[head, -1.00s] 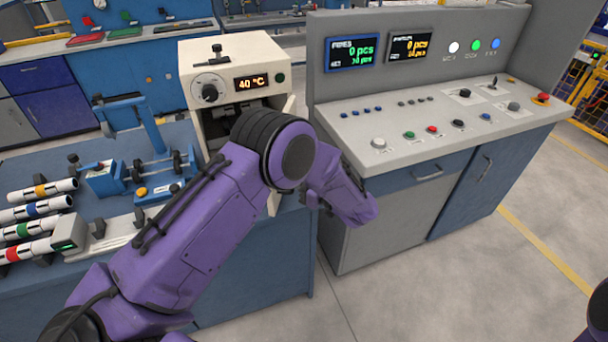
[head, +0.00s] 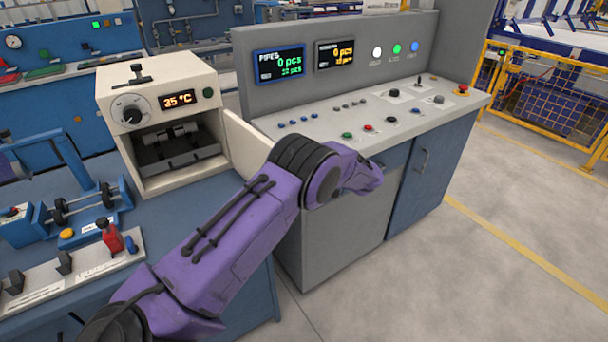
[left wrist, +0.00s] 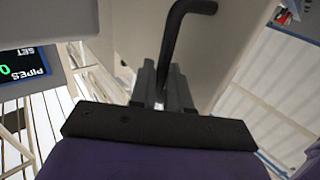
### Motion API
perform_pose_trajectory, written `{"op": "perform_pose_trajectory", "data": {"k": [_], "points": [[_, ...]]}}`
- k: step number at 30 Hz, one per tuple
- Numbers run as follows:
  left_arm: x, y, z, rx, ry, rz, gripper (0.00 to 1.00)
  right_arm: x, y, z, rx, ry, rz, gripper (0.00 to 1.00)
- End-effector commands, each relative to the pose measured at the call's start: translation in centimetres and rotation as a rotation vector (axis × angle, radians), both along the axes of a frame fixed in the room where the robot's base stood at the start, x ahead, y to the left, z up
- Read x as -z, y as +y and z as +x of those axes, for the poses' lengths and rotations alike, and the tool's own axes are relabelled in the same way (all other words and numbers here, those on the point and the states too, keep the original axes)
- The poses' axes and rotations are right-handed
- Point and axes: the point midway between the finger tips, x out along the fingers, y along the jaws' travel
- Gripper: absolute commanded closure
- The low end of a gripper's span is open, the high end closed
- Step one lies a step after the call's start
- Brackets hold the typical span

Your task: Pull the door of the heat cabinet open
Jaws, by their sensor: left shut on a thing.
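The heat cabinet (head: 210,165) is a cream box with a dial and a display reading 35 °C. Its front stands open, and a dark tray (head: 180,158) shows inside. Its cream door (head: 250,142) is swung out to the right, partly hidden behind my left arm. In the left wrist view, the door's pale face (left wrist: 235,40) fills the upper middle, with a bent black handle (left wrist: 180,35) on it. My left gripper (left wrist: 163,85) is shut on that handle. In the head view its fingers are hidden by the arm. My right gripper is not in view.
A grey control console (head: 370,115) with screens and buttons stands just right of the door. A blue bench (head: 215,215) carries the cabinet, a blue fixture (head: 75,190) and a pale rack (head: 85,262). Open grey floor (head: 440,285) lies at the right.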

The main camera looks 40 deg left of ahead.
Motion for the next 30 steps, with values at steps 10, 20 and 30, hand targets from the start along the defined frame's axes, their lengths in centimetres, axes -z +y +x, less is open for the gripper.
{"op": "perform_pose_trajectory", "data": {"k": [10,20,30], "points": [[-0.5,0.9,0.1,-0.006,0.000,0.010,1.00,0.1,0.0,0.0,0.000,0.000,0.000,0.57],[-0.4,0.6,0.3,-0.002,0.000,0.009,0.69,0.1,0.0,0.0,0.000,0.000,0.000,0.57],[0.3,-2.5,1.7,0.005,-0.003,0.008,0.69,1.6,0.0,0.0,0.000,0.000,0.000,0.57]]}}
